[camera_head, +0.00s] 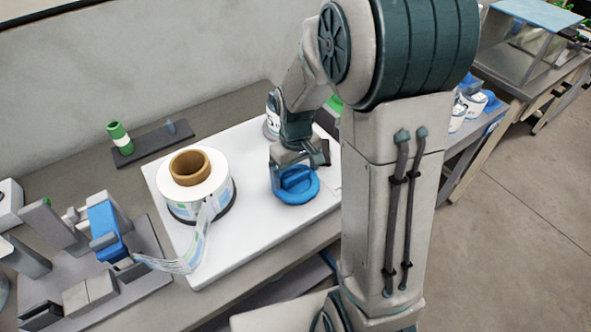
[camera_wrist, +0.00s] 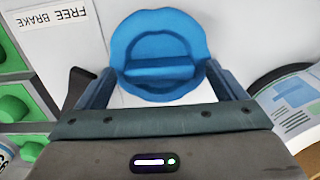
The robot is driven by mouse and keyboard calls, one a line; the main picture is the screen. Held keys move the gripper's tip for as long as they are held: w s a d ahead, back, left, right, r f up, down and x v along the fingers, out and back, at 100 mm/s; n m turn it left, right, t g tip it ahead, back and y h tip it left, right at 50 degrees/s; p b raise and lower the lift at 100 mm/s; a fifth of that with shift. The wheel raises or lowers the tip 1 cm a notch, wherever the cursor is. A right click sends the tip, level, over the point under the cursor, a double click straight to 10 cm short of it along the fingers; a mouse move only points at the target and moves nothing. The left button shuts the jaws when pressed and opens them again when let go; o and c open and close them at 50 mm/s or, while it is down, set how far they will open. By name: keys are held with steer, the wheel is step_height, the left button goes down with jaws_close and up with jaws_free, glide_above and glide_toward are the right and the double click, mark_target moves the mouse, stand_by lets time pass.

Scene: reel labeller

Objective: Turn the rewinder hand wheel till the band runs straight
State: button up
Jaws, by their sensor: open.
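The blue hand wheel (camera_head: 296,186) with a raised cross bar lies on the white plate. It also fills the upper middle of the wrist view (camera_wrist: 160,40). My gripper (camera_head: 298,165) is over the wheel; in the wrist view its open fingers (camera_wrist: 160,78) lie either side of the wheel's near edge. Contact cannot be told. The label reel (camera_head: 216,186), with a brown core, stands left of the wheel; its edge shows in the wrist view (camera_wrist: 295,105). The printed band (camera_head: 181,263) runs from the reel toward the grey and blue labeller head (camera_head: 107,230) and looks slack and twisted.
The white plate (camera_head: 225,262) lies on a grey bench. In the wrist view, a "FREE BRAKE" sign (camera_wrist: 45,16) and green parts (camera_wrist: 15,103) lie left of the wheel. My arm hides the plate's right side.

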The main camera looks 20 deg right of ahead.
steer(key=shift+c, duration=0.3)
steer(key=c, duration=0.9)
steer(key=shift+m, duration=0.4)
steer(key=m+b, duration=0.1)
steer(key=m, duration=0.3)
steer(key=shift+m, duration=0.3)
steer(key=m, duration=0.5)
steer(key=shift+b, duration=0.3)
steer(key=shift+m, duration=0.4)
steer(key=o, duration=1)
steer(key=shift+c, duration=0.2)
